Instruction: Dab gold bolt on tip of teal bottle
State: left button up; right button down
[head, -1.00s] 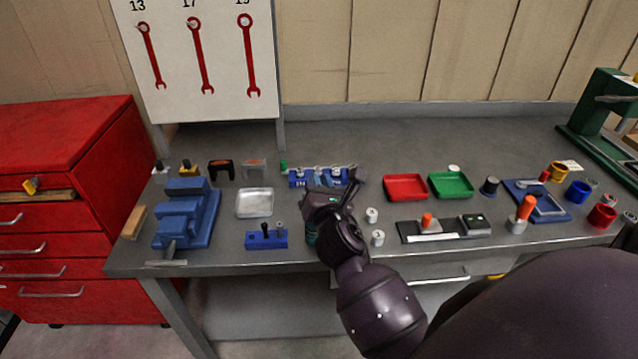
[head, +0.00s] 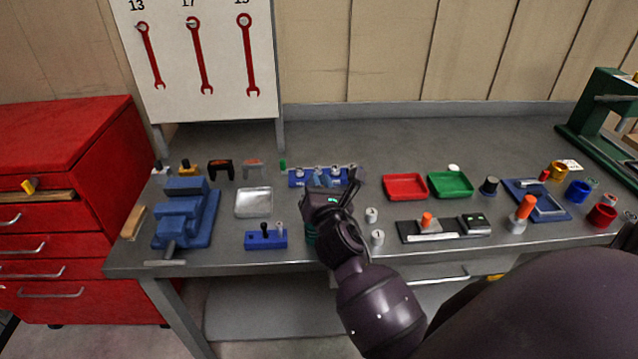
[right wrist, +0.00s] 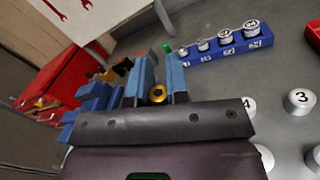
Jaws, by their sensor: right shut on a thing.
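My right gripper (head: 330,184) is over the front middle of the bench, seen from behind, with its wrist hiding its grip in the head view. In the right wrist view its two blue fingers (right wrist: 161,78) have a round gold bolt (right wrist: 157,95) with a dark centre between them, near the palm. The gripper is shut on it. A teal bottle (head: 311,234) stands on the bench just under and left of the gripper, mostly hidden by my arm. Its tip is hidden, so I cannot tell whether the bolt touches it. My left gripper is not in view.
A blue rack (head: 298,181) with numbered silver caps stands behind the gripper. White numbered pieces (head: 377,238) stand close on its right. A small blue block with pegs (head: 265,240) and a silver tray (head: 254,203) are to the left; red (head: 405,187) and green trays (head: 451,185) lie right.

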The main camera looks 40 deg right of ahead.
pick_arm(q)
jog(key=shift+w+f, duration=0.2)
pick_arm(e)
jog(key=shift+f, duration=0.45)
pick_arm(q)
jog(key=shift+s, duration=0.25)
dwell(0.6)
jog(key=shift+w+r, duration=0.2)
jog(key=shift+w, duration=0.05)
pick_arm(e)
jog(key=shift+f, duration=0.15)
dwell(0.5)
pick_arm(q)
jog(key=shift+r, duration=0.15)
pick_arm(e)
jog(key=shift+r+p, duration=0.8)
jog(key=shift+r, duration=0.1)
jog(key=shift+r+p, duration=0.8)
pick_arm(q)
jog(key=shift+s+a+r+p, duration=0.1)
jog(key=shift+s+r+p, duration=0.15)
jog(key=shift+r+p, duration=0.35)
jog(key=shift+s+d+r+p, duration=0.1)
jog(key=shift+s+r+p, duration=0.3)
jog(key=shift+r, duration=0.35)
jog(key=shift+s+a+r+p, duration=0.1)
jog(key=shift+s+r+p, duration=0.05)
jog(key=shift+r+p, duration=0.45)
pick_arm(e)
jog(key=shift+r, duration=1.9)
